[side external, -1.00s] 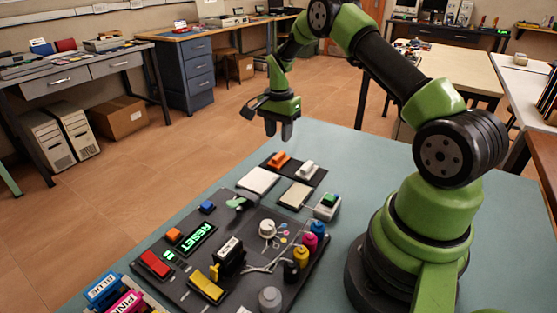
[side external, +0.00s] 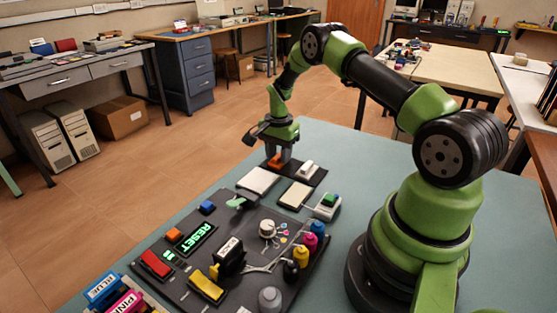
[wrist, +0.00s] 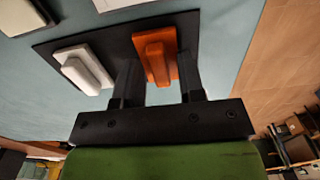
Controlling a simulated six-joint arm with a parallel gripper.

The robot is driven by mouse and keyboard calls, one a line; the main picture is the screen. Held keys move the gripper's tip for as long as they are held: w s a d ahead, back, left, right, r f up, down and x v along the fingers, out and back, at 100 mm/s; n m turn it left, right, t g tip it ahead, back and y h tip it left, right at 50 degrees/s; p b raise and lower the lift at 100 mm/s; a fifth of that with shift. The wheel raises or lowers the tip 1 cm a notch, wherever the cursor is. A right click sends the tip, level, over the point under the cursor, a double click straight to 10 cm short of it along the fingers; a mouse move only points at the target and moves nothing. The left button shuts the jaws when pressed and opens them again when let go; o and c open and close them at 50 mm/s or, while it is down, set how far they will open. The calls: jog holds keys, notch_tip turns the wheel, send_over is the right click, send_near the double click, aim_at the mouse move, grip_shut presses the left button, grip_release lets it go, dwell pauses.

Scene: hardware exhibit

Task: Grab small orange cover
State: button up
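The small orange cover (side external: 275,163) lies on a black mat (side external: 319,177) at the far end of the blue-grey table, partly hidden by my gripper (side external: 279,155). In the wrist view, the orange cover (wrist: 155,53) shows a raised ridge along its top. My gripper (wrist: 158,63) is open there, with one finger on each side of the ridge and a visible gap to it. The fingers are low over the cover. I cannot tell whether the fingertips touch it or the mat.
A white cover (side external: 308,168) of similar shape sits beside the orange one, close to a finger in the wrist view (wrist: 84,68). A dark control panel (side external: 225,285) fills the near table.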

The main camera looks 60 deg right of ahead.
aim_at(279, 155)
grip_shut()
jog(key=shift+r, duration=3.25)
